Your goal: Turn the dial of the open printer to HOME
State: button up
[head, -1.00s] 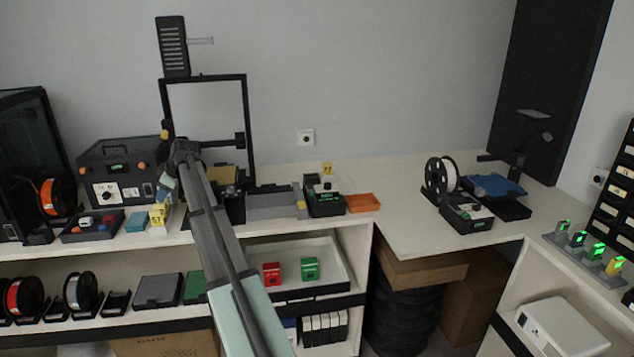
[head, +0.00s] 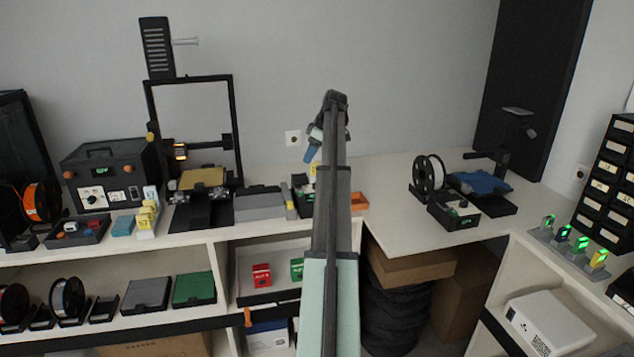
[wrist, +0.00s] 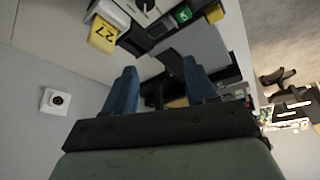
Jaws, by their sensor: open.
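The open-frame printer (head: 236,130) stands on the left counter in the head view, with a tan bed low in its frame. In the wrist view a dial with a dark knob on a white face (wrist: 146,5) shows at the top edge, beside a small green display (wrist: 183,14). The dial's setting cannot be read. My gripper (wrist: 160,88) is open and empty, its blue fingers apart. In the head view it (head: 311,150) hangs above the control box.
A yellow tag marked 27 (wrist: 103,34) is beside the dial. Another black dial box (head: 453,211) and a white spool stand on the right counter. The counter between is clear.

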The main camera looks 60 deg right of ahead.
jog(key=s+d, duration=0.3)
jog(key=s, duration=0.3)
jog(key=shift+g, duration=0.3)
jog(key=x, duration=1.2)
jog(key=shift+w+f, duration=0.2)
jog(key=shift+w, duration=0.1)
jog(key=shift+c, duration=0.4)
grip_shut()
